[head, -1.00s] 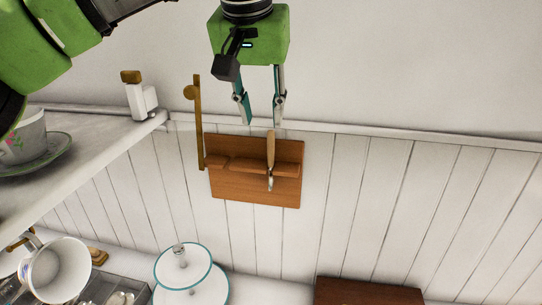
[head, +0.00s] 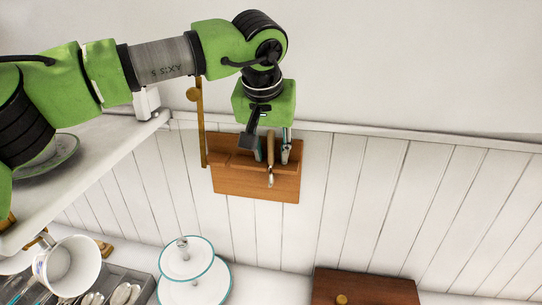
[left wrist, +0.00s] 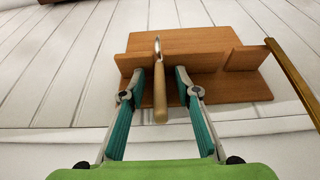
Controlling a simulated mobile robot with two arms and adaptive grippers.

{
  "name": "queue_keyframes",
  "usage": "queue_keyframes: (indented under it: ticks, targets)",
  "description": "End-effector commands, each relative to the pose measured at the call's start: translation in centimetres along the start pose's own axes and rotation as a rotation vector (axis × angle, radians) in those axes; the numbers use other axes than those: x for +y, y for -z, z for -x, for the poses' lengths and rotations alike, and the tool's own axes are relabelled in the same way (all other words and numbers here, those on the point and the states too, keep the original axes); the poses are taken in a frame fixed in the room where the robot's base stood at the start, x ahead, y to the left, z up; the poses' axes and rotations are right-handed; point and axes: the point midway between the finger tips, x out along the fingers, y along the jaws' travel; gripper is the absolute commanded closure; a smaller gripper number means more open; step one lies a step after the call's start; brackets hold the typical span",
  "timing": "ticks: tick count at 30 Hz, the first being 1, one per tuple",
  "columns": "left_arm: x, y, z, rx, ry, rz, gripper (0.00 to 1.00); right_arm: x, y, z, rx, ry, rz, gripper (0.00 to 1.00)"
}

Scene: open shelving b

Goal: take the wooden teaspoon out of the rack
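The teaspoon (head: 270,150) hangs upright in the wooden rack (head: 285,188) on the panelled wall, its pale wooden handle up and its metal end below the ledge. In the left wrist view the teaspoon (left wrist: 160,98) shows its handle pointing toward the camera, at a slot of the rack (left wrist: 235,92). My left gripper (head: 268,154) is at the rack. In the left wrist view its teal-padded fingers (left wrist: 159,84) are open, one on each side of the handle, with gaps visible. My right gripper is in neither view.
A thin brass-coloured bar (head: 201,130) stands just left of the rack. A white shelf (head: 105,150) juts out at the left. Below are a white mug (head: 75,265), a tiered stand (head: 193,292), a cutlery tray (head: 140,283) and a brown wooden box (head: 365,290).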

Motion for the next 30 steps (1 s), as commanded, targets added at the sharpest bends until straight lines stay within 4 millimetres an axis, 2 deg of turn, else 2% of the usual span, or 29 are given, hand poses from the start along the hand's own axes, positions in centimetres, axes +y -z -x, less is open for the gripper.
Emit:
queue_keyframes:
  ticks: [3, 6, 7, 30]
  targets:
    - [-0.01, 0.0, -0.02, 0.0, 0.0, 0.0, 0.7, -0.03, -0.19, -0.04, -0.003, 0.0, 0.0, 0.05]
    - [-0.02, 0.0, -0.01, 0.0, 0.001, 0.0, 0.96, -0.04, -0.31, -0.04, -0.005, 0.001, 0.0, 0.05]
    - [-0.02, 0.0, -0.01, 0.0, 0.001, 0.0, 1.0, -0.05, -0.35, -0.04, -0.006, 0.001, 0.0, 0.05]
    - [0.68, -0.36, 0.26, -0.001, 0.001, 0.0, 1.0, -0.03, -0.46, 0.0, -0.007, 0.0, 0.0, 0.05]
